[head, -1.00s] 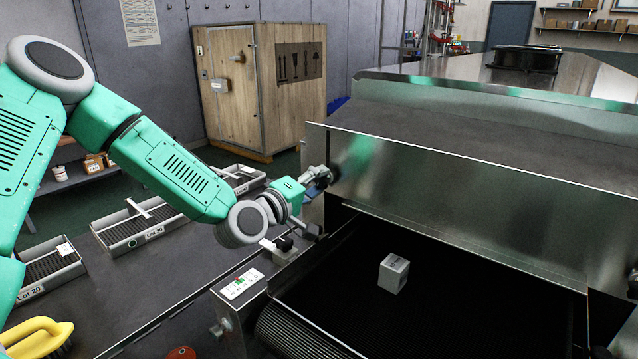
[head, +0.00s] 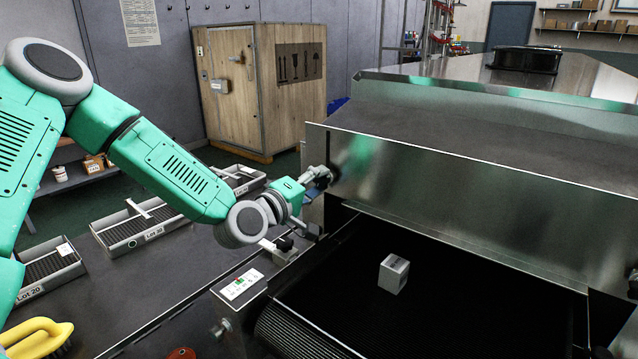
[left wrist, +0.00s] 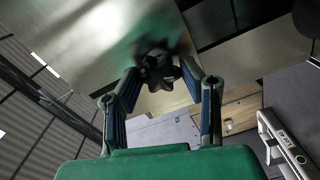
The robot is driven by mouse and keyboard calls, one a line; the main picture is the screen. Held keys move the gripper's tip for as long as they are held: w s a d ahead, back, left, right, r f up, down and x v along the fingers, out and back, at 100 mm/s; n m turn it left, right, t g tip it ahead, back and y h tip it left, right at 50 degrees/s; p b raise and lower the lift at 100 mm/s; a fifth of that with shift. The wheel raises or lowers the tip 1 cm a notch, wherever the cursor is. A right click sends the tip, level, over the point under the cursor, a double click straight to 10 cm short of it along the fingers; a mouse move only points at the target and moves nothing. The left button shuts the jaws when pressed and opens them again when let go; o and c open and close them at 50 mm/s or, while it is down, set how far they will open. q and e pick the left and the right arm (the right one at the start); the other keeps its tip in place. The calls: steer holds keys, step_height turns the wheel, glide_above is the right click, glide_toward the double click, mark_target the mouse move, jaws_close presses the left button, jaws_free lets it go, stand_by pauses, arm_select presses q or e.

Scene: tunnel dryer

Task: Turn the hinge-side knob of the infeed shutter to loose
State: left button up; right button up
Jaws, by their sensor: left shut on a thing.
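The infeed shutter (head: 460,205) is a wide steel panel above the mouth of the dryer, its face reflecting my green arm. A black lobed knob (left wrist: 157,72) stands out from a steel face in the left wrist view, between the two fingertips of my left gripper (left wrist: 163,76). My left gripper is shut on this knob. In the head view my left gripper (head: 322,179) is at the left end of the shutter, where it mostly hides the knob. How far the knob is turned cannot be told. My right gripper does not show.
A dark conveyor belt (head: 345,310) runs under the shutter with a small white box (head: 393,273) on it. A control plate (head: 241,285) is below my left wrist. Lot trays (head: 137,226) and a yellow-handled brush (head: 38,332) are at the left. A wooden crate (head: 228,90) stands behind.

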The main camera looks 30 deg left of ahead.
arm_select(q)
steer(key=o, duration=1.1)
steer(key=shift+s+a+f, duration=0.1)
steer(key=shift+a+f, duration=0.1)
steer(key=shift+f, duration=0.1)
steer(key=shift+a, duration=0.15)
steer(key=s, duration=0.8)
steer(key=s+a, duration=0.1)
steer(key=s, duration=0.3)
